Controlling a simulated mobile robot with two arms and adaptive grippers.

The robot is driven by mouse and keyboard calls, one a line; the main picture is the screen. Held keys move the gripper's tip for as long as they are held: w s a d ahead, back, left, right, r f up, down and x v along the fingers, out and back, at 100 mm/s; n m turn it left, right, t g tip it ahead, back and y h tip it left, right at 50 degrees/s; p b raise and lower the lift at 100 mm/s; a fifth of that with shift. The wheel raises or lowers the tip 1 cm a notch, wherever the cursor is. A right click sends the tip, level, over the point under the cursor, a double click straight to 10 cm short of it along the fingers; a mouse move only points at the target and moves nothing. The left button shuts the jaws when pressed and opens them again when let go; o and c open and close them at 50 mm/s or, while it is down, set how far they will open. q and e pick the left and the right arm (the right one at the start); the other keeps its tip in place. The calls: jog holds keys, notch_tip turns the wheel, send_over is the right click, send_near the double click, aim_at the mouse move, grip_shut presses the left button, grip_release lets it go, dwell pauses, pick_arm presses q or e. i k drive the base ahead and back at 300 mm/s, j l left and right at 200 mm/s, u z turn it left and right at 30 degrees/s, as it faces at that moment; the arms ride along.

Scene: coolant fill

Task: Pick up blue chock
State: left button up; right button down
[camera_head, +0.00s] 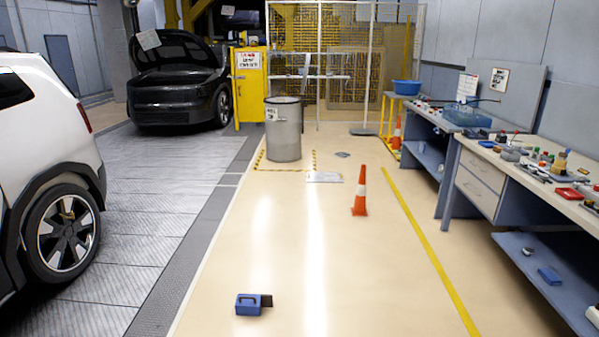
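A small blue block-like thing with a dark handle shape on its front, which looks like the blue chock (248,304), sits on the beige floor near the bottom of the head view. A dark flat piece (267,300) is against its right side; I cannot tell if it is part of it. Another small blue object (549,276) lies on the lower shelf of the right workbench; it is too small to identify surely. Neither of my grippers is in view.
A white car (48,150) stands at left, a dark car (176,85) with raised hood behind. A grey bin (284,130) and orange cone (360,192) stand ahead. A cluttered workbench (481,172) lines the right. Floor around the blue block is clear.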

aim_at(246, 304)
jog(key=i, duration=1.8)
